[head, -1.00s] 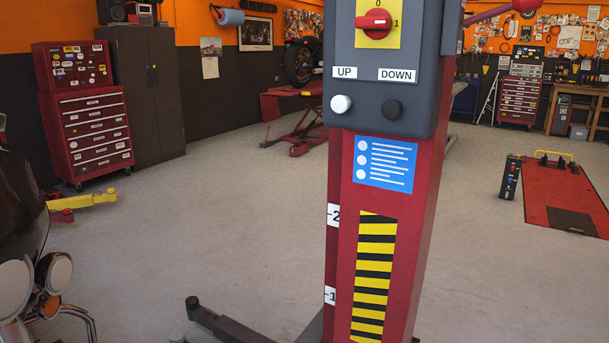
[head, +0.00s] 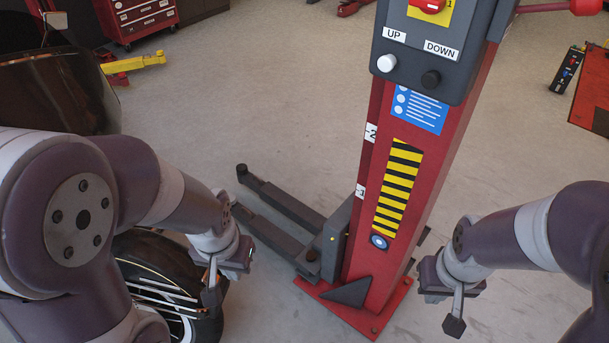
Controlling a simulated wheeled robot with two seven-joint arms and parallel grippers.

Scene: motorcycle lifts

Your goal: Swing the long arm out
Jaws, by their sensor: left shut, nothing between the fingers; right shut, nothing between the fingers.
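The red lift column (head: 385,230) stands right of centre on a red base plate. Two dark grey swing arms reach from its foot toward the upper left, close together. The farther arm (head: 285,203) ends in a raised round pad (head: 241,170). The nearer arm (head: 272,238) runs beside it, its outer end close to my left wrist. I cannot tell for sure which is the long arm. My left gripper (head: 212,297) is shut and empty, left of the arms, in front of a motorcycle wheel. My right gripper (head: 454,324) is shut and empty, right of the column.
A motorcycle with a front wheel (head: 165,280) is at the left, partly hidden by my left arm. A control box (head: 430,50) with UP and DOWN buttons tops the column. A yellow lift arm (head: 140,62) lies farther back. The floor beyond the dark arms is clear.

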